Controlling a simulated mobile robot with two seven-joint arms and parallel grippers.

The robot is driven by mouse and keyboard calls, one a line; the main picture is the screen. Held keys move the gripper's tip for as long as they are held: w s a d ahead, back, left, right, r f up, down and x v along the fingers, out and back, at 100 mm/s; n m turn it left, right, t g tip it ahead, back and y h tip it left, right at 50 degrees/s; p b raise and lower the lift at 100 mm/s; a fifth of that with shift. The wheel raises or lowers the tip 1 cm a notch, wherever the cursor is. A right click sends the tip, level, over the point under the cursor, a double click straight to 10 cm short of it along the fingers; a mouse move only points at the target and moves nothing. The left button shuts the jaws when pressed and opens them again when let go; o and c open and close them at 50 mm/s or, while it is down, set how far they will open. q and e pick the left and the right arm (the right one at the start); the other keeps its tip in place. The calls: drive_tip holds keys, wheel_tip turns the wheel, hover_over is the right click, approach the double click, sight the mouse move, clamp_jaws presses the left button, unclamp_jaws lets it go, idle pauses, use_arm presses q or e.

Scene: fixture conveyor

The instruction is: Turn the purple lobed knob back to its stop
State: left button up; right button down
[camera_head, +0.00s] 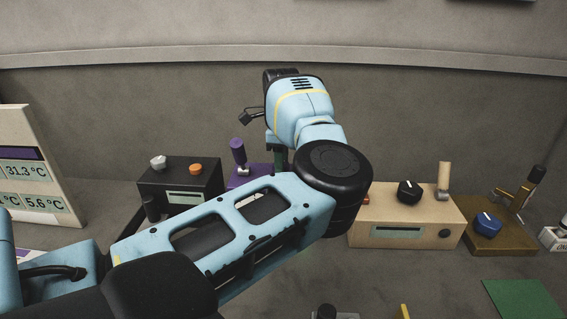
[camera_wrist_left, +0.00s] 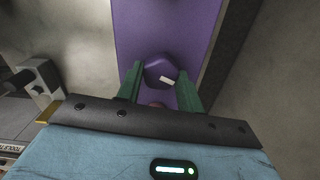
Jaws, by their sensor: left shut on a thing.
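The purple lobed knob (camera_wrist_left: 156,70) with a white pointer mark sits on a purple panel (camera_wrist_left: 190,25) in the left wrist view. The green fingers of my left gripper (camera_wrist_left: 160,88) stand on either side of it, shut on it. In the head view the purple box (camera_head: 245,179) shows behind my left arm, and my left gripper (camera_head: 280,158) points down at it. The knob is hidden there by my arm and gripper. My right gripper is not in view.
A purple-handled lever (camera_head: 238,151) stands beside my gripper. A black box (camera_head: 181,180) with white and orange knobs is to the left. A beige box (camera_head: 405,215) with a black knob and a brown fixture with a blue knob (camera_head: 487,223) are to the right.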

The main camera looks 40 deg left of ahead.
use_arm(q)
drive_tip(key=shift+n+b, duration=0.55)
drive_tip(key=shift+n, duration=1.75)
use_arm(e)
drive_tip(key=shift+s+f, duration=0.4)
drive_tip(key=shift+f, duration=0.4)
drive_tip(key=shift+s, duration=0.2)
use_arm(q)
drive_tip(key=o, duration=1)
wheel_tip(320, 180, up, 6)
drive_tip(key=shift+r, duration=0.9)
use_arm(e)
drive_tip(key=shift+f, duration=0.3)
